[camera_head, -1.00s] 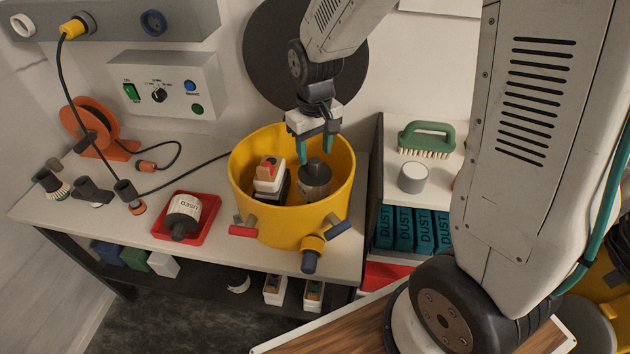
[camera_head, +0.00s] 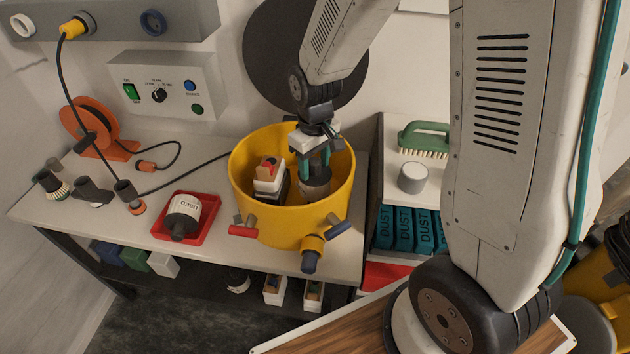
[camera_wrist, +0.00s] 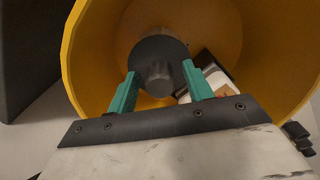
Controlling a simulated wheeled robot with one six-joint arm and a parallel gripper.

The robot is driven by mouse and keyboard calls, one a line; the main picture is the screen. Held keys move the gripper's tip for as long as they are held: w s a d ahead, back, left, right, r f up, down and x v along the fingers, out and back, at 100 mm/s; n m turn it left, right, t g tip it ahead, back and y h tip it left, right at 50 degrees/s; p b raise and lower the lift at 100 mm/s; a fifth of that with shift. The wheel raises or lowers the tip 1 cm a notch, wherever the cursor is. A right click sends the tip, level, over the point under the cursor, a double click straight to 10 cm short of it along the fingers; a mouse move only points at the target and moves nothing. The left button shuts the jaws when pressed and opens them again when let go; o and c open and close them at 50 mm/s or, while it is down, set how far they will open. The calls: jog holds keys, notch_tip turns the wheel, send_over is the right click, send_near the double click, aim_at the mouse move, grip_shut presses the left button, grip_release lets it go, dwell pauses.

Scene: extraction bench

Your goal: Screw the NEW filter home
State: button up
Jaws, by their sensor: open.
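A grey cylindrical filter (camera_head: 316,187) stands inside the yellow drum (camera_head: 250,207), right of the middle. No label on it can be read, so I cannot tell if it is the new one. My gripper (camera_head: 315,170) is down inside the drum with its green fingers at the filter's top, pointing down. In the wrist view the open fingers (camera_wrist: 160,92) lie on either side of the filter's dark round top (camera_wrist: 158,55) and its knob; I cannot tell whether they touch. A filter labelled USED (camera_head: 186,214) lies in a red tray (camera_head: 213,228).
A white and black block with a red part (camera_head: 268,178) sits in the drum, left of the filter. The drum's yellow wall surrounds my gripper closely. A shelf with a green brush (camera_head: 426,138) and a round grey-white can (camera_head: 413,177) stands to the right.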

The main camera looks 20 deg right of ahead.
jog(key=n, duration=1.3)
